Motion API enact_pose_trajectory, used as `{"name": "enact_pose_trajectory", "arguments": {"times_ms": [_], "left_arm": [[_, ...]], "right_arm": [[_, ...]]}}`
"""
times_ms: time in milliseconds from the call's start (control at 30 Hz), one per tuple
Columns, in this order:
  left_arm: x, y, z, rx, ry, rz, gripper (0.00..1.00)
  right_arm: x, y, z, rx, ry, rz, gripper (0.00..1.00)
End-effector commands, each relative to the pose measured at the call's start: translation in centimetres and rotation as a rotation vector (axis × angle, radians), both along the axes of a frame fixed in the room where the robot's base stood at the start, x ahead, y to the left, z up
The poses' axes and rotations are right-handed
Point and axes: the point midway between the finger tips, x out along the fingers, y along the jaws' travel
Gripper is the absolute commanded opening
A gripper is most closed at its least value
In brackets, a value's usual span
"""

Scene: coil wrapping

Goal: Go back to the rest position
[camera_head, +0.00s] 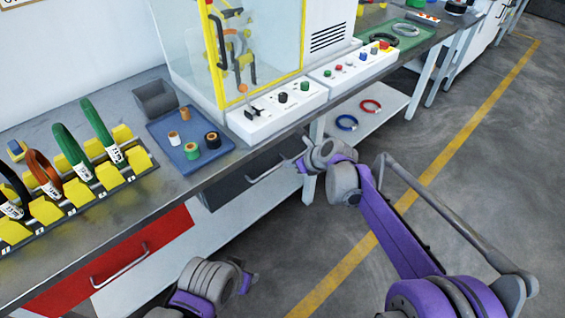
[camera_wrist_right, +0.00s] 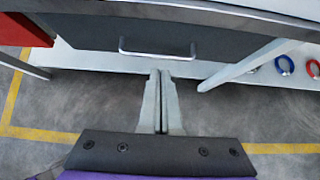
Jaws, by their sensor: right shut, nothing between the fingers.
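My right arm reaches in from the lower right in the head view. Its gripper (camera_head: 291,164) is shut and empty, in front of the bench near the dark drawer (camera_head: 232,187). In the right wrist view the two fingers (camera_wrist_right: 160,76) lie together with nothing between them. Their tips point at the drawer's handle (camera_wrist_right: 157,51), with a small gap showing in the picture. The drawer looks shut. Part of my left arm shows at the bottom of the head view, folded low before the bench; I cannot make out its fingers.
The bench carries a blue tray (camera_head: 165,142) with several small spools, a rack of coils (camera_head: 75,195) and a glass-sided machine (camera_head: 190,60). A red drawer (camera_head: 120,262) is at the left. A lower shelf (camera_head: 385,112) holds a blue and a red ring. The floor at right is clear.

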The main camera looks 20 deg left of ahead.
Motion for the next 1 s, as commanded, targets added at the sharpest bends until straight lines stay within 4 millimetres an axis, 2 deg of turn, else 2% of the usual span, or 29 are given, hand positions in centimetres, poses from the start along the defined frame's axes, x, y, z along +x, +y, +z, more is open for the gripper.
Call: {"name": "enact_pose_trajectory", "arguments": {"times_ms": [300, 367, 433, 567, 667, 833, 1000], "left_arm": [[0.0, 0.0, 0.1, 0.0, 0.0, 0.0, 0.5], [0.0, 0.0, 0.1, 0.0, 0.0, 0.0, 0.5], [0.0, 0.0, 0.1, 0.0, 0.0, 0.0, 0.5], [0.0, 0.0, 0.1, 0.0, 0.0, 0.0, 0.5], [0.0, 0.0, 0.1, 0.0, 0.0, 0.0, 0.5], [0.0, 0.0, 0.1, 0.0, 0.0, 0.0, 0.5], [0.0, 0.0, 0.1, 0.0, 0.0, 0.0, 0.5]], "right_arm": [[-0.4, -0.7, 0.6, -0.007, -0.006, 0.006, 0.0], [-0.7, -1.5, 0.9, -0.027, -0.026, 0.025, 0.0], [-1.5, -3.1, 1.5, -0.076, -0.075, 0.072, 0.0], [-4.4, -8.4, 3.0, -0.242, -0.223, 0.235, 0.0], [-7.8, -13.0, 3.8, -0.402, -0.347, 0.406, 0.0], [-14.3, -20.1, 4.1, -0.669, -0.516, 0.723, 0.0], [-21.6, -26.2, 3.0, -0.909, -0.63, 1.07, 0.0]]}}
